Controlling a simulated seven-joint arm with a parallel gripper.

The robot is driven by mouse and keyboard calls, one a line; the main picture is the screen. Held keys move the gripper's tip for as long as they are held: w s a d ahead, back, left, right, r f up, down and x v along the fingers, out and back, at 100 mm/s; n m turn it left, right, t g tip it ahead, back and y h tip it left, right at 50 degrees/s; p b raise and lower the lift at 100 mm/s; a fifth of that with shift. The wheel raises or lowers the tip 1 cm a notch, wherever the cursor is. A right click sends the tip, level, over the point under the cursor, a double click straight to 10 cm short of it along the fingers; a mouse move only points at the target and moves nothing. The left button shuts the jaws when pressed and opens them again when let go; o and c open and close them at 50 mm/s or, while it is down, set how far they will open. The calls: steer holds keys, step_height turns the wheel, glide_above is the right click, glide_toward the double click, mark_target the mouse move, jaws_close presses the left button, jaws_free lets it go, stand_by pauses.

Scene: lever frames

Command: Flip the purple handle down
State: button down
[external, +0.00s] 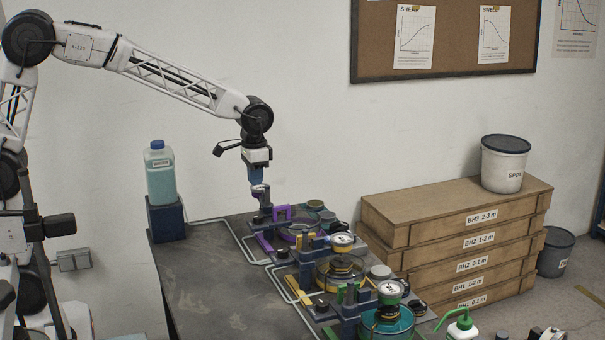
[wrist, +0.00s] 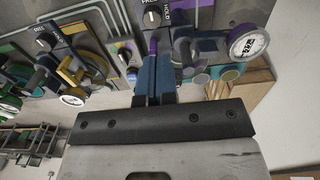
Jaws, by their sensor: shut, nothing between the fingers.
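The purple device stands at the far end of the row on the dark bench. Its purple handle (external: 283,209) shows as a raised bracket shape in the external view. In the wrist view a small purple piece (wrist: 153,46) shows just beyond my fingertips; I cannot tell whether they touch it.
A yellow device (external: 339,268) and a green-and-teal device (external: 387,318) stand nearer in the same row. A blue bottle (external: 160,172) stands on a block at the bench's left. Stacked wooden boxes (external: 455,222) stand to the right. The bench's left part (external: 200,275) is clear.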

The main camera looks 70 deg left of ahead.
steer(key=shift+r, duration=2.25)
steer(key=shift+s, duration=0.15)
steer(key=s+r+t, duration=0.1)
steer(key=s+r, duration=0.1)
steer(key=s, duration=1.8)
steer(key=s+f, duration=0.3)
steer(key=s, duration=0.7)
steer(key=s+f+t, duration=0.1)
steer(key=s+f, duration=0.2)
steer(key=s, duration=0.6)
steer(key=shift+s+t, duration=0.3)
steer(key=shift+s, duration=0.1)
steer(key=shift+d, duration=0.1)
